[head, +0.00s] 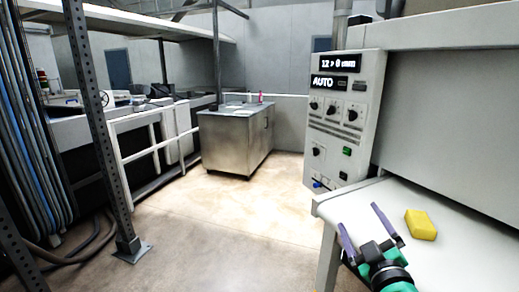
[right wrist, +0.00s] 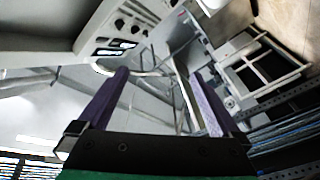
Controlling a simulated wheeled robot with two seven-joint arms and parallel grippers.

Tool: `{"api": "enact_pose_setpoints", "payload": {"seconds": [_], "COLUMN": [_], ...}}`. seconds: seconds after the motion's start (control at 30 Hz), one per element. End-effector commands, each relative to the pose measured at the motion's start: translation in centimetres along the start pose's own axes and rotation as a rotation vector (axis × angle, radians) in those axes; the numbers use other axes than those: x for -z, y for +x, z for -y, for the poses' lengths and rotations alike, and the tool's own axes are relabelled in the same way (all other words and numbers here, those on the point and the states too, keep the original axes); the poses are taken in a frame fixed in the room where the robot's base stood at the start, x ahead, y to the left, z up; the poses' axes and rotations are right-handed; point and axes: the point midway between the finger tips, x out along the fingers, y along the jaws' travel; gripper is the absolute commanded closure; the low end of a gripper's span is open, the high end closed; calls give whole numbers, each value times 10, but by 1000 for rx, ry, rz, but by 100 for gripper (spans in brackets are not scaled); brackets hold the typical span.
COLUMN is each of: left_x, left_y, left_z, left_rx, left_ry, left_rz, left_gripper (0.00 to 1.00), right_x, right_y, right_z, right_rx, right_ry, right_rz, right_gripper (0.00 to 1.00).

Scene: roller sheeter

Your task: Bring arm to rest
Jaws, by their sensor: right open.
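My right gripper (head: 370,222) shows at the lower right of the head view, over the front corner of the white machine table (head: 465,240). Its two purple fingers are spread apart with nothing between them. The fingers (right wrist: 155,98) also show in the right wrist view, apart and empty, pointing toward the room. A yellow block (head: 421,225) lies on the table just right of the gripper, apart from it. My left gripper is not in the head view.
The control panel (head: 343,120) with knobs and lit displays stands just beyond the gripper. A metal cabinet (head: 228,145) stands farther back. A dark perforated post (head: 100,130) and blue hoses (head: 35,130) are at left. The middle floor (head: 215,215) is clear.

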Motion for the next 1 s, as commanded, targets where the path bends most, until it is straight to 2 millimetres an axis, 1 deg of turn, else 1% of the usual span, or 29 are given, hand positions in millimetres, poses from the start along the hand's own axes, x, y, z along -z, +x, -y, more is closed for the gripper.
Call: {"api": "enact_pose_setpoints", "payload": {"seconds": [0.03,0.07,0.1,0.17,0.2,0.27,0.3,0.37,0.4,0.47,0.5,0.57,0.63,0.73,0.83,0.97,1.0], "left_x": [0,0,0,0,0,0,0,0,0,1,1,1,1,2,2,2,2], "left_y": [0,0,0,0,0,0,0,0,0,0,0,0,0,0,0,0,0], "left_z": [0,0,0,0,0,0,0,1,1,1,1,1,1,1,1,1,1], "left_rx": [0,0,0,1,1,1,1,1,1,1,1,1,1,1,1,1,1], "left_ry": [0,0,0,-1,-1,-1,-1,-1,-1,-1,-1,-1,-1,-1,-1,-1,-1], "left_rz": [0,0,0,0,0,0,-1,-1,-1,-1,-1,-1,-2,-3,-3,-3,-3], "left_gripper": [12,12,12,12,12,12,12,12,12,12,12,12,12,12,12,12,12], "right_x": [-39,-62,-88,-120,-135,-153,-163,-174,-179,-186,-188,-191,-192,-220,-248,-289,-303], "right_y": [-13,-23,-39,-64,-80,-105,-121,-145,-161,-184,-200,-223,-250,-244,-245,-253,-258], "right_z": [17,29,45,68,82,100,112,128,137,150,158,169,180,208,236,276,289], "right_rx": [46,79,124,191,233,295,336,394,433,492,530,589,659,665,673,686,690], "right_ry": [89,138,193,260,295,339,364,397,417,443,458,482,504,494,488,480,477], "right_rz": [156,251,368,519,604,716,783,876,932,1012,1062,1133,1213,1226,1241,1262,1269], "right_gripper": [0,0,0,0,0,0,0,0,0,0,0,0,0,0,0,0,0]}}
